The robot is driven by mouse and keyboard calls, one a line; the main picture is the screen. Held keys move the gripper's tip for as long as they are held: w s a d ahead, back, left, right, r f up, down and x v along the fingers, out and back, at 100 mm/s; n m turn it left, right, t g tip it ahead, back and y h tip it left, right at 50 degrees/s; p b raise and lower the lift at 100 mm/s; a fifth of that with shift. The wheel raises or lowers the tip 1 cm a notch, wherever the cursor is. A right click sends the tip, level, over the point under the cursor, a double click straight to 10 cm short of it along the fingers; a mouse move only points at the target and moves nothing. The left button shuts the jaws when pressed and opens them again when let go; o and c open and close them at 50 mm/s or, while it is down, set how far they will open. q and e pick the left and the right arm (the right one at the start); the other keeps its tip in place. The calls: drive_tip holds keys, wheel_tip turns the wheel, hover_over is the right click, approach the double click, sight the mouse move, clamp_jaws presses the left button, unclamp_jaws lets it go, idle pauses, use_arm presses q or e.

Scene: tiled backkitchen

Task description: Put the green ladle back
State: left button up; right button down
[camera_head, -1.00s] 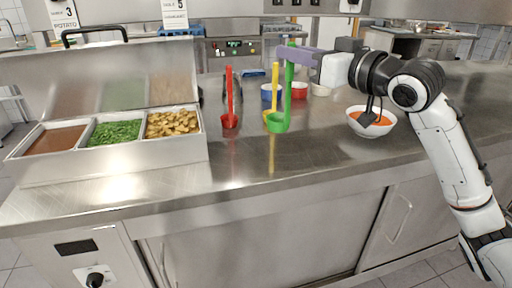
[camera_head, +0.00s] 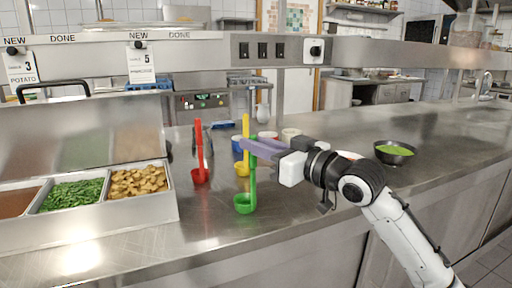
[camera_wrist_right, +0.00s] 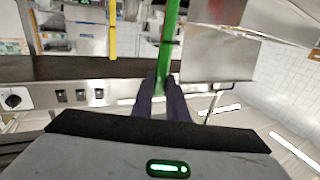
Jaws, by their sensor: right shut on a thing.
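The green ladle (camera_head: 246,203) is upright, its bowl low over the steel counter in the head view. My right gripper (camera_head: 247,147) is shut on its handle near the top. The handle also shows between the dark fingers in the right wrist view (camera_wrist_right: 168,40). I cannot tell whether the bowl touches the counter. A red ladle (camera_head: 199,165) and a yellow ladle (camera_head: 243,168) stand upright behind and to the left of it. My left gripper is not in view.
A steel container with sauce, peas (camera_head: 72,195) and potatoes (camera_head: 138,181) stands at the left. A dark bowl with green soup (camera_head: 394,152) sits at the right. Small cups (camera_head: 290,134) stand behind my gripper. The front counter strip is clear.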

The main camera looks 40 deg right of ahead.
drive_tip(key=c, duration=1.7)
unclamp_jaws()
drive_tip(key=shift+c, duration=0.2)
drive_tip(key=s+d+b, duration=0.1)
drive_tip(key=s+d, duration=0.1)
drive_tip(key=s, duration=1)
drive_tip(key=shift+b, duration=0.3)
drive_tip(key=shift+w, duration=0.1)
